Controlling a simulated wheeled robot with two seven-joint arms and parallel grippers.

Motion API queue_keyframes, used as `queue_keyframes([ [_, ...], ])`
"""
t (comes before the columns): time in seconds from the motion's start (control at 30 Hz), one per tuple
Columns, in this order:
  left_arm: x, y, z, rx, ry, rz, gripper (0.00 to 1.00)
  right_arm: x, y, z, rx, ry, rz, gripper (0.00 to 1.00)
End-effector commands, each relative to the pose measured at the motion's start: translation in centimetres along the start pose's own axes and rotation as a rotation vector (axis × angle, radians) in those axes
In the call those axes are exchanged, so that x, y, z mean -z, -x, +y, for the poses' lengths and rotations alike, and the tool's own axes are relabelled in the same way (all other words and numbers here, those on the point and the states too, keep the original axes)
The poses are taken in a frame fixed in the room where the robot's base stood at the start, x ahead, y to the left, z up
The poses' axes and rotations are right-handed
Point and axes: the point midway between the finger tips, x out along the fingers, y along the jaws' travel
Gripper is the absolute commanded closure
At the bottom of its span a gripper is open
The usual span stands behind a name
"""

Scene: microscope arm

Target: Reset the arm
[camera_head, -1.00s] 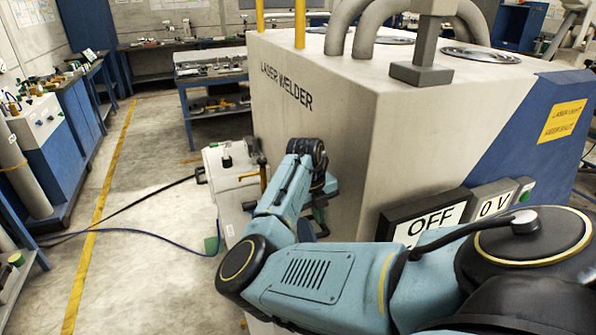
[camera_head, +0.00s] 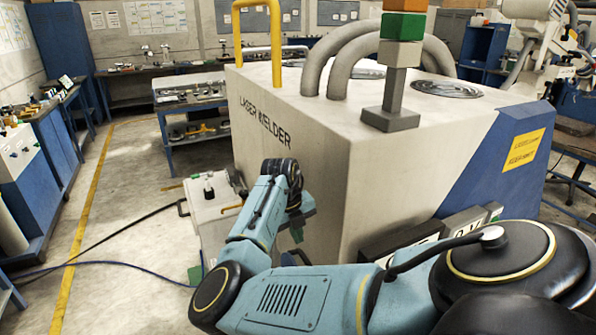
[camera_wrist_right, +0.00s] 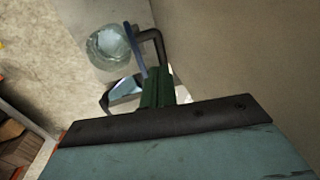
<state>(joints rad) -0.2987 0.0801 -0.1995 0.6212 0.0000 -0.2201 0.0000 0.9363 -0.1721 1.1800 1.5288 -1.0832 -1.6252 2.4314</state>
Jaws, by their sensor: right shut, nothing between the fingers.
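A white jointed apparatus (camera_head: 545,62), which looks like the microscope arm, stands at the far right back in the head view, partly cut by the picture edge. It is far from my grippers. My right gripper (camera_head: 302,212) is beside the front left face of the laser welder, mostly hidden by my own wrist. In the right wrist view, the dark green fingers of my right gripper (camera_wrist_right: 158,88) are together, with nothing seen held between them. My left gripper is not in view.
The big laser welder (camera_head: 290,165) blocks the middle, with a stack light (camera_head: 403,27) on top. A pale cabinet (camera_head: 212,205) stands by its left side, near my right gripper. A blue workbench (camera_head: 190,95) is behind.

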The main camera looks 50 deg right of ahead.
Motion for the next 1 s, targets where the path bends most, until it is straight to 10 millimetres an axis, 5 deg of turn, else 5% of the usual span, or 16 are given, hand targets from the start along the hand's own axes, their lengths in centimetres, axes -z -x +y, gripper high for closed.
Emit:
queue_keyframes([
  [0.23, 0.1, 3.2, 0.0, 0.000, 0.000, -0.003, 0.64, 0.2, 3.4, -0.5, 0.000, -0.004, 0.002, 1.00],
  [0.67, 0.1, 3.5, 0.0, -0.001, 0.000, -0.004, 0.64, -0.1, 3.8, -0.1, 0.015, 0.034, -0.002, 1.00],
  [0.87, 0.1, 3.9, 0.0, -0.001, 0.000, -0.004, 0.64, -4.0, 4.0, 4.5, 0.184, 0.522, -0.031, 1.00],
  [1.0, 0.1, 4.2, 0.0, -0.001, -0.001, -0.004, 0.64, -6.2, 2.9, 11.6, 0.381, 1.098, -0.011, 1.00],
])
